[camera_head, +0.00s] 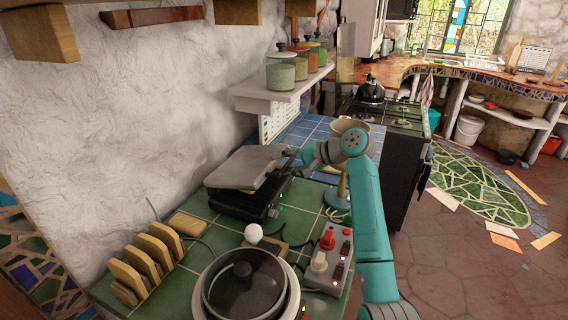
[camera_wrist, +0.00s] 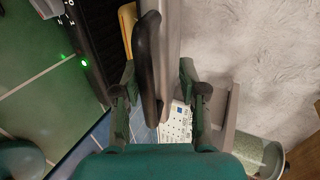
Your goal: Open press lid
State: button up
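The press stands on the green tiled counter against the wall. My gripper (camera_head: 296,160) is at the right end of the lid. In the wrist view, the fingers of my gripper (camera_wrist: 158,85) stand apart on either side of the black handle (camera_wrist: 148,70), with visible room on its right. The grey lid (camera_wrist: 171,25) shows behind the handle. A green light glows on the press base (camera_wrist: 92,45). The handle is largely hidden in the head view.
A lidded round pan (camera_head: 243,285), a control box with red and white knobs (camera_head: 328,262) and a toast rack (camera_head: 140,268) stand in front of the press. A shelf with jars (camera_head: 280,97) hangs behind it. A stove (camera_head: 400,115) stands beyond to the right.

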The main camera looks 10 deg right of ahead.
jog(key=v, duration=1.2)
jog(key=shift+s+d, duration=0.15)
dwell(1.1)
jog(key=shift+r, duration=0.1)
dwell(0.4)
